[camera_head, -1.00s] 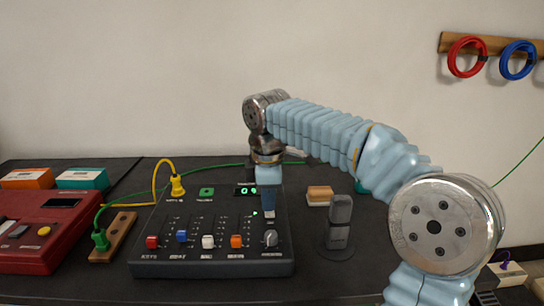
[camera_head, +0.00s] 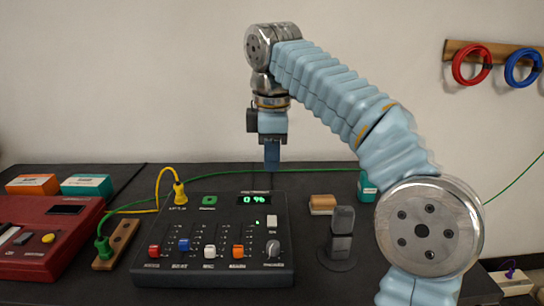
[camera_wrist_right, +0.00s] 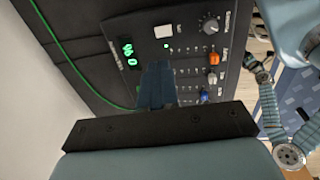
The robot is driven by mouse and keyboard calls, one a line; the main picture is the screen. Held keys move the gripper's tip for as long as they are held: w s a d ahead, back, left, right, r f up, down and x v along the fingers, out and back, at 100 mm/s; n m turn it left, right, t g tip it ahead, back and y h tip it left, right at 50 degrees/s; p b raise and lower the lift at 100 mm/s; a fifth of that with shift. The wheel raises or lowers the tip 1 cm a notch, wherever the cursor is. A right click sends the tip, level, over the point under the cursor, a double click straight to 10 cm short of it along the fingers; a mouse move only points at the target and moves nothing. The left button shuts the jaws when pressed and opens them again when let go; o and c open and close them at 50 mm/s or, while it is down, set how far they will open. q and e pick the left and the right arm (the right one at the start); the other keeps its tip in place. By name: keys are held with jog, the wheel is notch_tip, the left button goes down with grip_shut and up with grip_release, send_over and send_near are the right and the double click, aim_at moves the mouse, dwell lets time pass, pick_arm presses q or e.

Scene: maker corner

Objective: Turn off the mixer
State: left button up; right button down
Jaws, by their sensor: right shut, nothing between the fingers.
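The mixer (camera_head: 215,270) is a dark panel on the table, with several coloured sliders, a grey knob and a lit green display (camera_head: 254,199). A white rocker switch (camera_head: 272,221) sits at its right side, and a small green light beside it is lit. The switch also shows in the right wrist view (camera_wrist_right: 164,31). My right gripper (camera_head: 272,166) is shut and empty, pointing down above the mixer's back edge, clear of the switch. In the right wrist view its fingers (camera_wrist_right: 157,84) hide part of the panel. My left gripper is not in view.
A yellow plug (camera_head: 179,194) stands in the mixer's back left. A red device (camera_head: 40,238) and a wooden block with a green plug (camera_head: 104,246) lie to its left. A dark upright stand (camera_head: 341,235) and a wood-topped block (camera_head: 322,204) are to its right.

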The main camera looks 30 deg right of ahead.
aim_at(272, 218)
jog(key=shift+w+d, duration=0.1)
jog(key=shift+w, duration=0.2)
dwell(0.4)
jog(key=f+b, duration=0.1)
jog(key=f, duration=0.3)
jog(key=w+f+b, duration=0.1)
jog(key=f, duration=0.4)
jog(key=f+b, duration=0.1)
jog(key=f, duration=0.3)
jog(key=shift+w+d+f, duration=0.2)
jog(key=shift+d+f, duration=0.15)
jog(key=shift+d, duration=0.05)
jog(key=shift+s, duration=0.1)
